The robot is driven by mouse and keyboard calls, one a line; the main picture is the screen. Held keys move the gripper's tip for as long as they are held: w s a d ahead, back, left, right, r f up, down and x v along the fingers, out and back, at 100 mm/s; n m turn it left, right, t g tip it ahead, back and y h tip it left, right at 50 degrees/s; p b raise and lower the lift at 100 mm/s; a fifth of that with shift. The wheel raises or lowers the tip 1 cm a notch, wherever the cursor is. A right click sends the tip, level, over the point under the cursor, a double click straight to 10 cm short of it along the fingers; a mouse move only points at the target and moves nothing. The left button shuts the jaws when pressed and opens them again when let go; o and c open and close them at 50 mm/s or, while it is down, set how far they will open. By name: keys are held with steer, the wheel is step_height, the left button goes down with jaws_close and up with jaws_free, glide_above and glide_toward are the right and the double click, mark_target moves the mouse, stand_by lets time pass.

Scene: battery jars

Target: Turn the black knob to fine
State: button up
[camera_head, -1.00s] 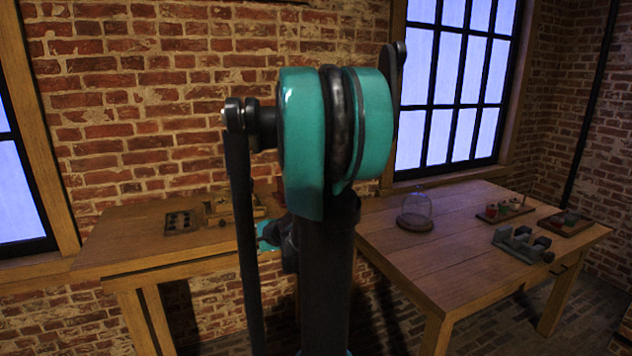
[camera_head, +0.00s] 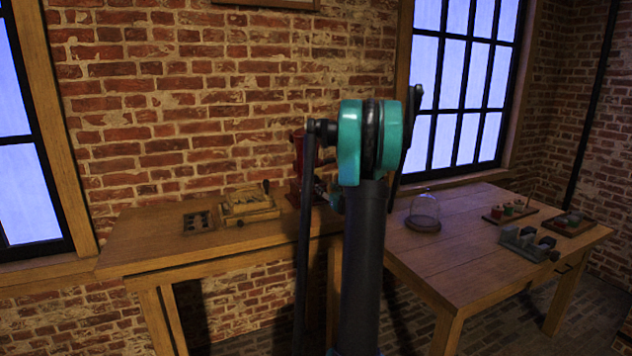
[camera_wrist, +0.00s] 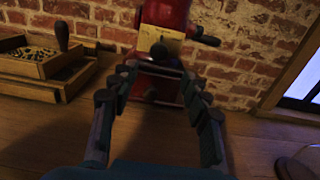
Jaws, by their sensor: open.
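A red machine (camera_wrist: 165,18) with a pale yellow plate (camera_wrist: 158,38) stands ahead of my gripper in the wrist view. A dark round part (camera_wrist: 160,51), possibly the black knob, shows against the plate; its setting and any lettering cannot be read. A dark handle (camera_wrist: 207,40) sticks out to the machine's right. In the head view the red machine (camera_head: 297,150) is partly hidden behind my arm. My gripper (camera_wrist: 158,80) is open and empty, its fingers spread below and in front of the plate. Whether it touches the machine cannot be told.
A wooden box with a dark upright handle (camera_head: 249,206) and a dark tray (camera_head: 197,221) stand on the left table. The right table holds a glass dome (camera_head: 424,207), a grey block set (camera_head: 527,242) and two small trays. A brick wall stands close behind.

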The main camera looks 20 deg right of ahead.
mark_target(316, 180)
steer(key=w, duration=1.1)
steer(key=shift+a, duration=0.3)
jaws_close()
